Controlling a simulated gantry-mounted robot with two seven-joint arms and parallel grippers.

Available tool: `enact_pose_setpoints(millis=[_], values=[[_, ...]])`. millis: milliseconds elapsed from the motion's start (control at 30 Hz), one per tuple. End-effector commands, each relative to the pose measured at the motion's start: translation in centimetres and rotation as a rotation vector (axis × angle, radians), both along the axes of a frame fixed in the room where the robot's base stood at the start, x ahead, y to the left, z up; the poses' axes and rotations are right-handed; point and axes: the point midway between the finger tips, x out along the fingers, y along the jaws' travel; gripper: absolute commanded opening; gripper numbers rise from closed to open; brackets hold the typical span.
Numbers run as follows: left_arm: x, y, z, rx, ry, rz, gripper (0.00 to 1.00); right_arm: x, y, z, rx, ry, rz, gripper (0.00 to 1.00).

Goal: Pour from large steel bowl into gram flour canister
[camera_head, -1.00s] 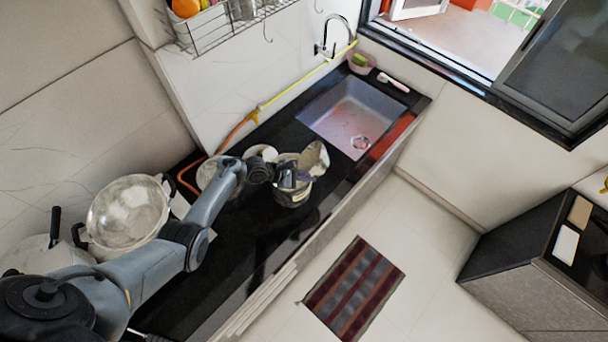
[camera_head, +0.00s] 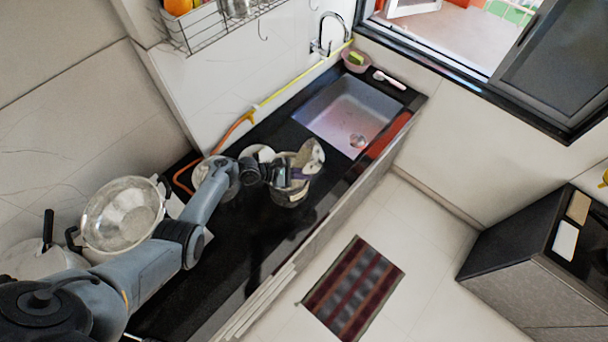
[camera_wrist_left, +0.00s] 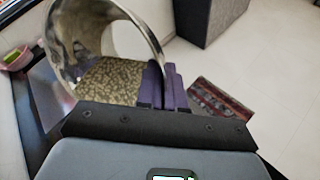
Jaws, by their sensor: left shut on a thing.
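My left gripper (camera_head: 300,173) is shut on the rim of the large steel bowl (camera_head: 310,157). The bowl is tipped on its side above the counter. In the left wrist view the purple fingers (camera_wrist_left: 163,86) pinch the rim of the shiny steel bowl (camera_wrist_left: 150,33), and tan speckled material shows inside it. A round, silvery container (camera_head: 290,196), which seems to be the gram flour canister, stands on the black counter right under the gripper and bowl. The gripper partly hides its opening, and I cannot tell whether anything falls into it. My right gripper is not in view.
The sink (camera_head: 345,118) lies beyond the bowl, with a pink basin (camera_head: 356,62) at its far corner. A pale plate or lid (camera_head: 258,153) is beside the container. A large strainer-like pan (camera_head: 122,214) stands at left. The counter's front strip is clear.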

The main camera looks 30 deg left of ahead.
Motion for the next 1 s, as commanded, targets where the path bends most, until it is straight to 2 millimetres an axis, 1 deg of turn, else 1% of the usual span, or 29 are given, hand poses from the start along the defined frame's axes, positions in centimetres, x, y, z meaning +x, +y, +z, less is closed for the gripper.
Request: enact_pose_setpoints(millis=[567,1000], values=[[0.0,0.0,0.0,-0.002,-0.002,0.0,0.0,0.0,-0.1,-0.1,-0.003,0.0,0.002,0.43],[-0.1,0.4,0.2,-0.071,-0.023,0.0,0.0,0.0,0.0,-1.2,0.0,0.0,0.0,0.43]])
